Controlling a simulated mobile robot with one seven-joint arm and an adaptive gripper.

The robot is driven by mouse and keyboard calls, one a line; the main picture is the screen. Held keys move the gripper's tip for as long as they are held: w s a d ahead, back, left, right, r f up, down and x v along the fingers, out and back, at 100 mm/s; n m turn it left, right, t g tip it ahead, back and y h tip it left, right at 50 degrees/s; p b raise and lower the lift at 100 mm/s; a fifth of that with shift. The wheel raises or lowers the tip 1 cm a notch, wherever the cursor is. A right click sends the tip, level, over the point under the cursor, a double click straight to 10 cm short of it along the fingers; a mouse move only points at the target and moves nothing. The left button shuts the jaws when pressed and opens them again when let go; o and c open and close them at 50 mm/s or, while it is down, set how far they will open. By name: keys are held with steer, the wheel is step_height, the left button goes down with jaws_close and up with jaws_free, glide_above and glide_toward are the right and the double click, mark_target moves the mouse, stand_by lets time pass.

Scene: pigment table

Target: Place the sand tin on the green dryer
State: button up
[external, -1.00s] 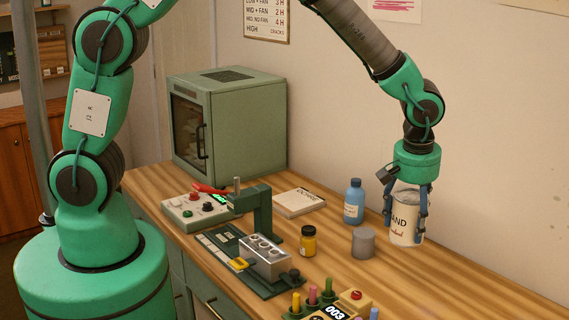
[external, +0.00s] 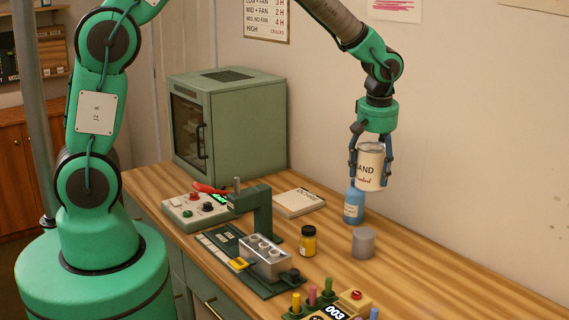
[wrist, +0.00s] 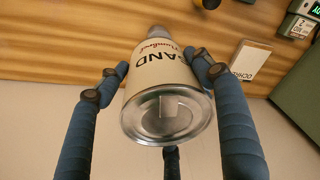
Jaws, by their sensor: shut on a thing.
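The cream sand tin (external: 369,168), lettered "SAND", is held upright in my gripper (external: 371,172), above the table and beside the blue bottle. In the wrist view the tin (wrist: 150,75) sits between the blue fingers of my gripper (wrist: 163,80), its metal lid facing the camera. The green dryer (external: 245,130) stands at the back left of the table, its flat top bare except for a dark vent. It also shows in part at the right edge of the wrist view (wrist: 303,90). The tin is to the right of the dryer, at a height below the dryer's top.
A blue bottle (external: 354,207) stands just below the tin and is partly hidden by it. A grey cylinder (external: 363,243), a yellow jar (external: 308,241), a booklet (external: 299,202) and a green press (external: 262,215) stand nearby.

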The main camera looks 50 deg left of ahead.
steer(key=s+a+n, duration=0.2)
steer(key=a+n, duration=0.2)
steer(key=a, duration=1.7)
steer(key=s+a+n+g+b, duration=0.1)
steer(key=a+n, duration=0.3)
steer(key=a, duration=1.7)
steer(key=shift+s, duration=0.55)
steer(key=s+a+n, duration=0.1)
steer(key=s+a, duration=0.2)
steer(key=a, duration=0.3)
steer(key=s+a+n, duration=0.1)
steer(key=s+a, duration=0.3)
steer(key=a, duration=0.1)
steer(key=s+a+n+b, duration=0.1)
steer(key=s+a+n, duration=0.1)
steer(key=s+a, duration=0.2)
steer(key=shift+a+g, duration=0.4)
steer(key=shift+a, duration=0.9)
steer(key=s+a+n, duration=0.4)
steer(key=s+a, duration=1.1)
steer(key=s, duration=0.2)
steer(key=shift+g, duration=0.3)
steer(key=shift+s+d+f, duration=0.1)
steer(key=shift+s+f, duration=0.05)
steer(key=shift+f, duration=4.35)
steer(key=shift+s+d+f, duration=0.1)
steer(key=shift+s+f, duration=0.05)
steer(key=shift+f, duration=4.3)
steer(key=shift+a, duration=0.1)
